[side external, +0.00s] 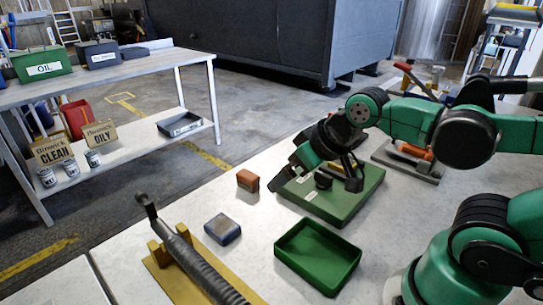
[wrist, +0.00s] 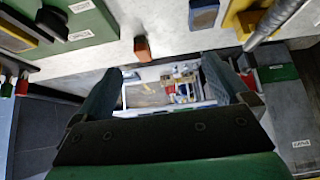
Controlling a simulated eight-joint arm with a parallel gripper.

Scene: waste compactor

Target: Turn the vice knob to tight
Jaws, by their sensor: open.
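A green base plate (side external: 350,200) lies on the near table, with white labels, a yellow bar and a round black knob (side external: 323,181) on top. The knob, seemingly the vice knob, also shows at the upper left in the wrist view (wrist: 52,20), near a label too small to read. My gripper (side external: 283,178) is over the plate's left side in the side view, partly covering it. In the wrist view my gripper (wrist: 168,68) is open with nothing between its fingers, which point past the table edge, away from the knob. The knob's setting cannot be read.
Another bench (side external: 130,75) with boxes stands across the floor. Bare tabletop surrounds the blocks.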

